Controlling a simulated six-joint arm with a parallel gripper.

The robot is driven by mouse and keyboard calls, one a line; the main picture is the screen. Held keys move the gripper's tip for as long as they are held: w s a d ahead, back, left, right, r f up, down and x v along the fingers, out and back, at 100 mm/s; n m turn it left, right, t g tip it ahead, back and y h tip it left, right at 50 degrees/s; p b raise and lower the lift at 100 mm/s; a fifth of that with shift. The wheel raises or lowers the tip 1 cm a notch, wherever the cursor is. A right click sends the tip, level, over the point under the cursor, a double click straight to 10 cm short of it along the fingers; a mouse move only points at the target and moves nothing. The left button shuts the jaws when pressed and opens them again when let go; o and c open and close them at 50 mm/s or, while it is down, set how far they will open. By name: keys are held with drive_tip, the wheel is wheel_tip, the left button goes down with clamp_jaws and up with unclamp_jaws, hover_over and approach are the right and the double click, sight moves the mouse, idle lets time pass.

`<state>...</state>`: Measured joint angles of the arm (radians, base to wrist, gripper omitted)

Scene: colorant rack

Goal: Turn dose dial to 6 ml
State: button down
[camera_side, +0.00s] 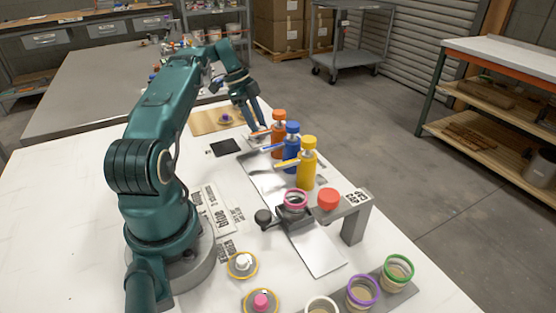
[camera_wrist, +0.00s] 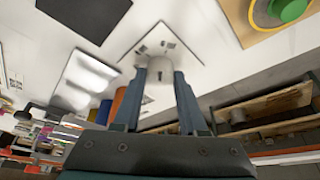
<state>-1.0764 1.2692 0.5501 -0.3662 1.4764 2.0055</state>
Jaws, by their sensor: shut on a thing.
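The dose dial (camera_wrist: 158,68) is a pale grey round knob on a white plate (camera_wrist: 185,38) with small dark markings, in the wrist view. My gripper (camera_wrist: 159,88) has its two blue-grey fingers on either side of the knob and is shut on it. A dark mark shows on the knob's near side. The setting cannot be read. In the side view my gripper (camera_side: 256,126) points down behind the orange pump bottle (camera_side: 279,128), and the dial cannot be made out there.
Blue (camera_side: 292,142) and yellow (camera_side: 307,165) pump bottles stand in a row with the orange one, close by my gripper. A black pad (camera_side: 225,147) and a wooden board (camera_side: 204,124) lie to the left. A stand with a red button (camera_side: 328,199) is nearer.

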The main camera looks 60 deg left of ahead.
drive_tip(key=shift+s, duration=0.1)
drive_tip(key=shift+c, duration=2.2)
unclamp_jaws()
drive_tip(key=shift+n, duration=0.5)
